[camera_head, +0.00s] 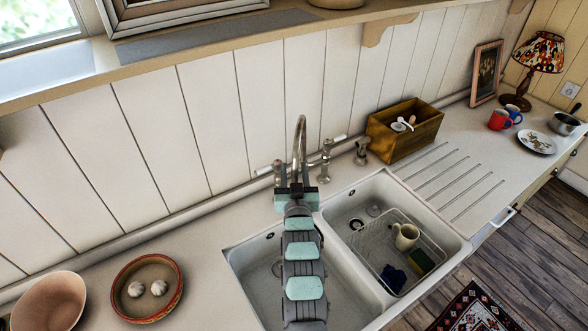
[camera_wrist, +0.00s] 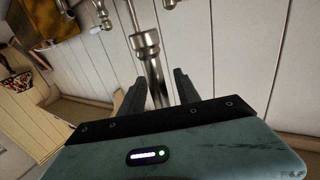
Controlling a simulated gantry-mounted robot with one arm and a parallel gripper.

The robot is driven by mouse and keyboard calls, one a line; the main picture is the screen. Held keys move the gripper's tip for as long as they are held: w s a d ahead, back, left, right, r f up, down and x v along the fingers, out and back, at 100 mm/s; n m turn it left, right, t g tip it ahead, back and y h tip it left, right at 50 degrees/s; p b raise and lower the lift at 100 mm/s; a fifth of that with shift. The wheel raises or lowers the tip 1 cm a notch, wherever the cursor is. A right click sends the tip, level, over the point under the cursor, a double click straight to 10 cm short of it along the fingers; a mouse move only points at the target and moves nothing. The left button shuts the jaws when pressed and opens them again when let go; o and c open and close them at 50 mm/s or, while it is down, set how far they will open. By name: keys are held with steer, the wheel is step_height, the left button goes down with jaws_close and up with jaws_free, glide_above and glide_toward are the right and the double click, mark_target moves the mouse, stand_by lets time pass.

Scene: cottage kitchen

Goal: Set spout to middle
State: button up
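The metal tap spout (camera_head: 300,130) rises in an arch behind the double sink (camera_head: 352,262). Its lower part is partly hidden by my gripper (camera_head: 292,172), which is at the back of the left basin. In the wrist view the spout's metal pipe (camera_wrist: 151,62) runs between the two dark fingers of my gripper (camera_wrist: 160,76). The fingers are apart, one on each side of the pipe. A narrow gap shows on the right side; I cannot tell whether the left finger touches the pipe.
Tap handles stand beside the spout, one on the right (camera_head: 340,138). A wooden box (camera_head: 405,128) stands on the counter to the right. A wire rack (camera_head: 375,240) with a mug (camera_head: 406,237) is in the right basin. A bowl with garlic (camera_head: 146,312) is at lower left.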

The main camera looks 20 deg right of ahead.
steer(key=shift+w, duration=0.2)
jaws_close()
stand_by(0.4)
stand_by(1.0)
